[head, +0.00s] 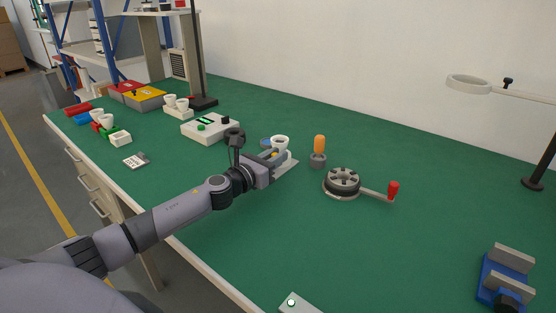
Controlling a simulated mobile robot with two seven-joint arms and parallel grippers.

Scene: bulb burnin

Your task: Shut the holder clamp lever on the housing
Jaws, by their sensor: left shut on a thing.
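The holder (288,163) is a pale base on the green bench, in the middle of the head view. The housing (281,142), a white cup-like piece, stands upright on it. My left gripper (275,157) is at the near left side of the holder, just below the housing. It is shut on a small part there, which looks like the clamp lever. The gripper hides most of that part, so I cannot tell the lever's angle. My right gripper is not in view.
A blue vise (505,275) is at lower right.

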